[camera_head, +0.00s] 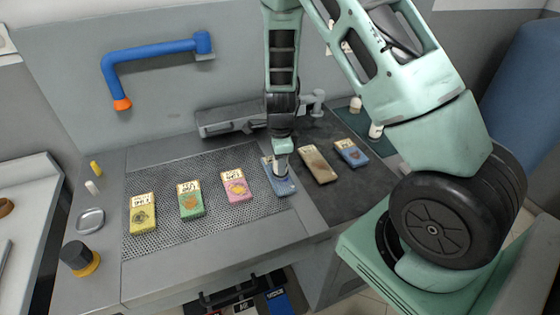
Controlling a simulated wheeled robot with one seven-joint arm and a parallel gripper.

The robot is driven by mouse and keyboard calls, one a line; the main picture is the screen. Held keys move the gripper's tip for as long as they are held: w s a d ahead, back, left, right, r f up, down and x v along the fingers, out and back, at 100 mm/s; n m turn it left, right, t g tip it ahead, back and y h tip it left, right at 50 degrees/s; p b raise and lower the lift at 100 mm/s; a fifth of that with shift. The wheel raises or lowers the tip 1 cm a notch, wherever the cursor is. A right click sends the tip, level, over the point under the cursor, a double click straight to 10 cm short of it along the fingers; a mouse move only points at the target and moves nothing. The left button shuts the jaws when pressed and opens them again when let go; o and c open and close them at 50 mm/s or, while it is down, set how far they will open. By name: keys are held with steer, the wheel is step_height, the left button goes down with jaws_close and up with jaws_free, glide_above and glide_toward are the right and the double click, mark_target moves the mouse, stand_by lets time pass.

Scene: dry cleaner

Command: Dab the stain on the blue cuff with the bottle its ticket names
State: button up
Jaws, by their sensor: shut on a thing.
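A blue cuff (284,186) lies under my arm at the right edge of the perforated mat. A second blue piece (355,158), with a white ticket and a brown mark, lies on the dark mat to the right. My gripper (282,158) points down right over the first blue cuff and hides part of it, including any stain. It is shut on a small pale thing, mostly hidden, perhaps a bottle. I cannot tell whether its tip touches the cuff. The ticket writing is too small to read. Small yellow (96,168) and white (91,187) bottle-like things stand at the left.
Yellow (142,218), green (191,204) and pink (236,190) ticketed pieces lie left of my gripper, a tan one (318,165) right of it. White bottle-like things (375,131) stand behind. A metal dish (90,221) and black-topped pot (77,257) sit at the left.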

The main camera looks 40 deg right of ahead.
steer(key=shift+f, duration=0.55)
stand_by(1.3)
step_height(320, 180, up, 7)
steer(key=p, duration=0.6)
steer(key=shift+r, duration=0.1)
